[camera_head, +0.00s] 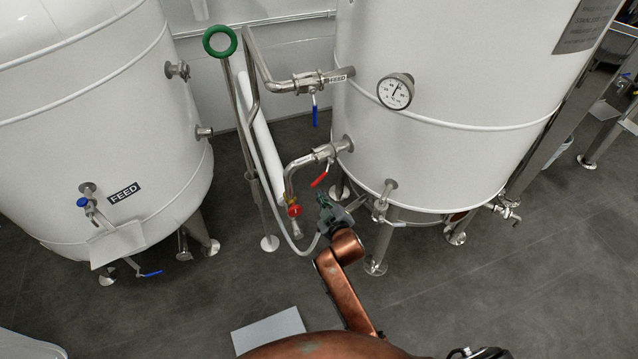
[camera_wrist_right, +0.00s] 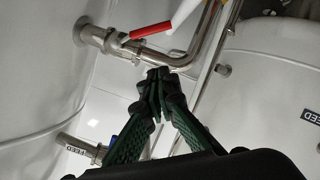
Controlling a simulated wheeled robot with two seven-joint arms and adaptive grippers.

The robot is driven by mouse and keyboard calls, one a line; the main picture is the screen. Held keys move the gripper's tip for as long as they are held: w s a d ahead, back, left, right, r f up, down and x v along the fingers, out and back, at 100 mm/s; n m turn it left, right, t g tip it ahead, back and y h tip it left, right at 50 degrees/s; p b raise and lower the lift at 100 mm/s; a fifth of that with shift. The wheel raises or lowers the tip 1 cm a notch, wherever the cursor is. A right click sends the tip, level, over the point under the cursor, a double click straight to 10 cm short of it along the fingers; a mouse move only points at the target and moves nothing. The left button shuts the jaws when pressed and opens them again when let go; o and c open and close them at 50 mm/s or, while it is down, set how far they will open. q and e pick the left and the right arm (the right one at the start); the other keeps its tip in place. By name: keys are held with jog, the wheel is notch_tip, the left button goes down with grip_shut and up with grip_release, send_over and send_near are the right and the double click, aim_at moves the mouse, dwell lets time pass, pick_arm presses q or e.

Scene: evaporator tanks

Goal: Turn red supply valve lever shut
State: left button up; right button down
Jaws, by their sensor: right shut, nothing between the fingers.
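The red lever (camera_head: 320,179) is on the lower steel valve (camera_head: 325,153) at the left side of the large right tank. In the head view it slants down and left from the valve. In the right wrist view the red lever (camera_wrist_right: 152,30) slants across above the pipe (camera_wrist_right: 180,60). My right gripper (camera_head: 326,203) is below the lever in the head view, apart from it in the picture. Its closed green fingertips (camera_wrist_right: 158,76) appear just below the pipe in the wrist view, with nothing between them. Whether they touch the pipe is unclear. My left gripper is out of view.
A green ring (camera_head: 219,41) tops a stand. Another tank (camera_head: 100,130) stands left; grey floor is open in front.

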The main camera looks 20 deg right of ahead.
jog(key=b, duration=0.2)
send_near(317, 180)
jog(key=w+a+r, duration=0.1)
jog(key=w+a, duration=0.1)
jog(key=w, duration=0.2)
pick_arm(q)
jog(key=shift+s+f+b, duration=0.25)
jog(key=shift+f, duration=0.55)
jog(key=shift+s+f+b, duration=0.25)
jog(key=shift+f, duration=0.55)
pick_arm(e)
jog(key=shift+w+d+f, duration=0.4)
jog(key=shift+w+f, duration=0.2)
jog(key=shift+w+d+f, duration=0.35)
jog(key=shift+w+f, duration=0.25)
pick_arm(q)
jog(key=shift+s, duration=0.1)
pick_arm(e)
jog(key=shift+d+f, duration=0.15)
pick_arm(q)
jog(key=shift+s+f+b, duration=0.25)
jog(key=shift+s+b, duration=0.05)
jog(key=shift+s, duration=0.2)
pick_arm(e)
jog(key=shift+f+n, duration=0.2)
jog(key=shift+n, duration=0.1)
